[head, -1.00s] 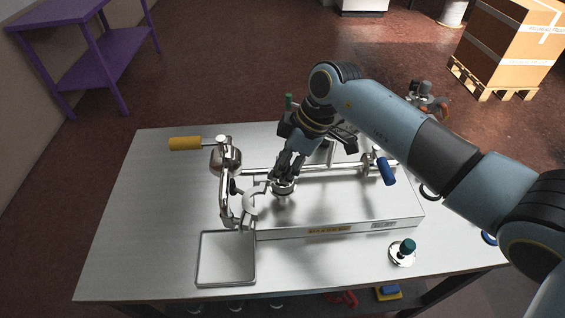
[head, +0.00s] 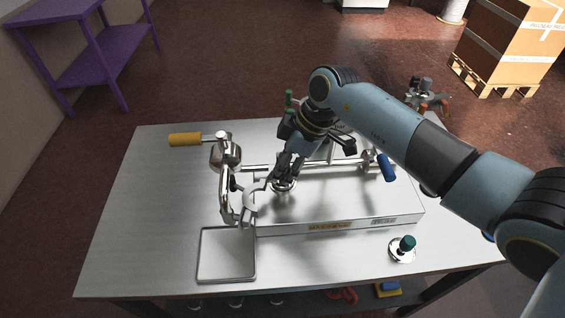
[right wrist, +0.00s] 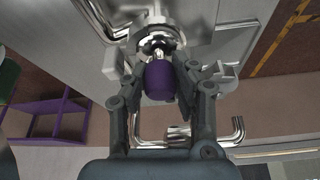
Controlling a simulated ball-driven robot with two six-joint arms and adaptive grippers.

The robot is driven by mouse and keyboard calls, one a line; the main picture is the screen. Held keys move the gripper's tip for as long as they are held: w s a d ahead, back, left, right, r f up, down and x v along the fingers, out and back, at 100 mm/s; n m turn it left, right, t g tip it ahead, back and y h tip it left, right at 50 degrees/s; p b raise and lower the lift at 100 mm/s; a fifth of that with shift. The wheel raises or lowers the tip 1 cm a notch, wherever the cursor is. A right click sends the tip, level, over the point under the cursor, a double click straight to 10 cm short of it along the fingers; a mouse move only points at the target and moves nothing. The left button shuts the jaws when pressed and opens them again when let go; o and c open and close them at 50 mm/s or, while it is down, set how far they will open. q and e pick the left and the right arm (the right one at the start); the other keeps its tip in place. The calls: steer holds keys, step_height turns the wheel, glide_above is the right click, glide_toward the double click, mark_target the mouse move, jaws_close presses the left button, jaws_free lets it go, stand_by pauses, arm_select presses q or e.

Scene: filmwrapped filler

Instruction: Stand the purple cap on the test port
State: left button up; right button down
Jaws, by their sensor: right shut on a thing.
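My right gripper (head: 284,179) is over the middle of the machine's top. In the right wrist view its two fingers (right wrist: 162,84) are on either side of the purple cap (right wrist: 160,84) and shut on its knob. A shiny metal part shows beyond the purple knob. In the head view the fingers hide the purple. A round silver piece (head: 284,187) shows under the fingertips, above a short upright metal post (head: 283,198) that looks like the test port. I cannot tell whether the cap touches it. My left gripper is not in view.
A chrome pipe assembly (head: 226,185) with a pale ring-like clamp stands close left of the gripper. An orange-handled tool (head: 185,139) lies behind. An empty tray (head: 227,280) is at front left. A teal-knobbed cap (head: 407,243) stands at front right. The table's left side is clear.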

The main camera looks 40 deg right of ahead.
steer(key=shift+f, duration=0.2)
stand_by(0.5)
steer(key=c, duration=1)
jaws_free()
steer(key=v, duration=1.2)
